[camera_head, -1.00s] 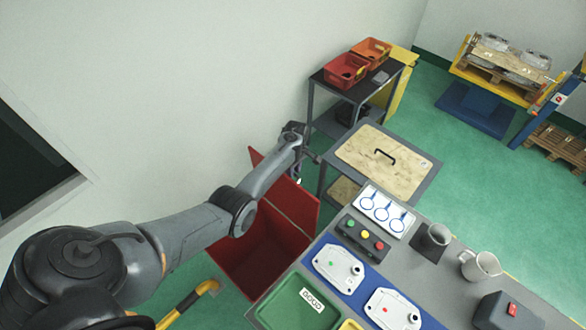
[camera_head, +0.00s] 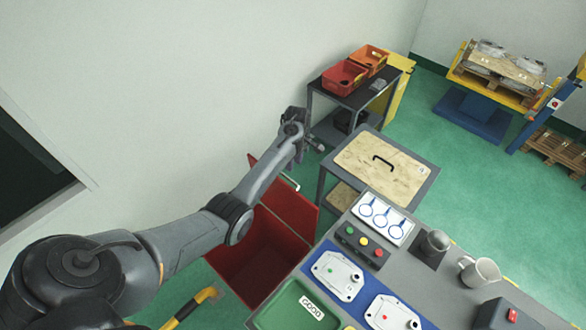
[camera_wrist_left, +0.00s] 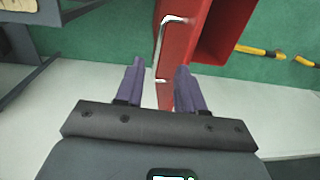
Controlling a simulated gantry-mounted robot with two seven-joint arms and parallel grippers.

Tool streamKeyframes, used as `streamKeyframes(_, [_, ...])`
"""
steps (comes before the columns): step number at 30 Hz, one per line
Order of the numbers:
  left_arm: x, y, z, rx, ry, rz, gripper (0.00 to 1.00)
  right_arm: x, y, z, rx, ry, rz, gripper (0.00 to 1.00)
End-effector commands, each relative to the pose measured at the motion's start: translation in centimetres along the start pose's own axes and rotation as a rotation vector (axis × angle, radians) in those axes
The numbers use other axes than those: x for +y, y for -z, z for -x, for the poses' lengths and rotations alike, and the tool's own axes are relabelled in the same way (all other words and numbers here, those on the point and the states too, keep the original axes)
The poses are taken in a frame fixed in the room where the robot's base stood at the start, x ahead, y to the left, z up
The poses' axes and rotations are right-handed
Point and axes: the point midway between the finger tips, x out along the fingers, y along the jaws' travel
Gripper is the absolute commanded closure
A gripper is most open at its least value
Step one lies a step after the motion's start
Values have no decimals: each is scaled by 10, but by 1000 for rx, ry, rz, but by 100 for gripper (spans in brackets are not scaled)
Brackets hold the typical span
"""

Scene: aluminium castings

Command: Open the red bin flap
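The red bin (camera_head: 250,262) stands left of the workbench in the head view, its inside showing. Its red flap (camera_head: 287,207) stands raised at the far side, with a pale handle (camera_head: 291,182) near its upper edge. My left gripper (camera_head: 319,147) is just beyond the flap, above and right of the handle. In the left wrist view, its two purple fingers (camera_wrist_left: 158,76) are spread with nothing gripped. The flap (camera_wrist_left: 180,40) and handle (camera_wrist_left: 160,45) lie beyond the fingertips there, apart from them as far as I can tell. My right gripper is not in view.
A cart with a wooden top (camera_head: 385,170) stands right of my left gripper. A shelf with red and orange bins (camera_head: 345,77) is behind. The workbench (camera_head: 435,290) holds a green tray (camera_head: 298,308), button box and castings.

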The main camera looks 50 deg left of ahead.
Motion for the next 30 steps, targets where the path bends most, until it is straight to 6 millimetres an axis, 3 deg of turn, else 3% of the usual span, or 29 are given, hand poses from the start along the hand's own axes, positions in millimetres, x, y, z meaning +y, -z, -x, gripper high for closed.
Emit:
streamKeyframes(7, [0,1,18,1,-1,-1,62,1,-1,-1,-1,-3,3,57])
streamKeyframes(23, [-2,0,18,7,-2,-14,62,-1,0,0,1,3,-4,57])
streamKeyframes(30, [-28,-16,8,93,-26,-243,62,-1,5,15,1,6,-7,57])
